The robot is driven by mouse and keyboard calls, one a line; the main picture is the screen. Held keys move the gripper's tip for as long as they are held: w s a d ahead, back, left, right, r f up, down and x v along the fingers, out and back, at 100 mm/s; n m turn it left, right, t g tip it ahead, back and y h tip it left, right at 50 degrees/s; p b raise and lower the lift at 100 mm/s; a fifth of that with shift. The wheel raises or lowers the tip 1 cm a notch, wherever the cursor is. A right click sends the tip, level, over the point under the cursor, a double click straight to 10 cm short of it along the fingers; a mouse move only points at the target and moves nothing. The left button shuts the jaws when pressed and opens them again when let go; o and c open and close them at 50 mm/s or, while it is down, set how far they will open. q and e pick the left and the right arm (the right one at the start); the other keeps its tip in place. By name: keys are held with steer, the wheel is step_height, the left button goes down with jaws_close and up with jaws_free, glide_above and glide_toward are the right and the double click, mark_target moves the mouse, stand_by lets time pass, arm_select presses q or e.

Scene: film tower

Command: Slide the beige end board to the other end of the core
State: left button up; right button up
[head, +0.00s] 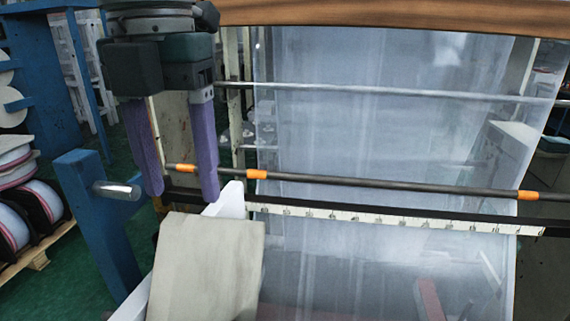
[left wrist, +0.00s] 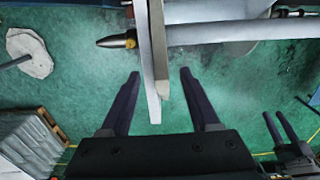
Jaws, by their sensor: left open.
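The beige end board (head: 205,268) stands at the lower left of the head view, its face towards me. A white board (head: 232,200) lies against it; in the left wrist view the beige board (left wrist: 160,55) and the white board (left wrist: 149,65) show edge-on, side by side. My left gripper (head: 182,192) is open above the boards. In its wrist view the board ends reach between the fingers (left wrist: 160,73), with gaps on both sides. A pale cylinder (left wrist: 222,35), seemingly the core, extends right from the boards. My right gripper (left wrist: 273,113) has its fingers apart, empty.
A blue post (head: 90,215) with a metal rod end stands left of the boards. A dark bar with orange bands (head: 340,182) and a white-marked rail (head: 380,217) cross before the clear film (head: 380,130). Reels on a pallet (head: 30,210) stand far left.

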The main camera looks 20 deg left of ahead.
arm_select(q)
step_height(320, 180, down, 4)
steer(key=shift+r+p, duration=0.1)
steer(key=shift+p, duration=0.65)
steer(key=shift+f, duration=0.65)
arm_select(e)
steer(key=shift+r, duration=1.2)
arm_select(q)
jaws_close()
steer(key=shift+d, duration=0.1)
steer(key=w+d+b, duration=0.3)
steer(key=d+b, duration=0.1)
steer(key=d, duration=0.9)
steer(key=shift+w+d, duration=0.2)
steer(key=shift+d, duration=0.1)
arm_select(e)
steer(key=shift+f, duration=2.25)
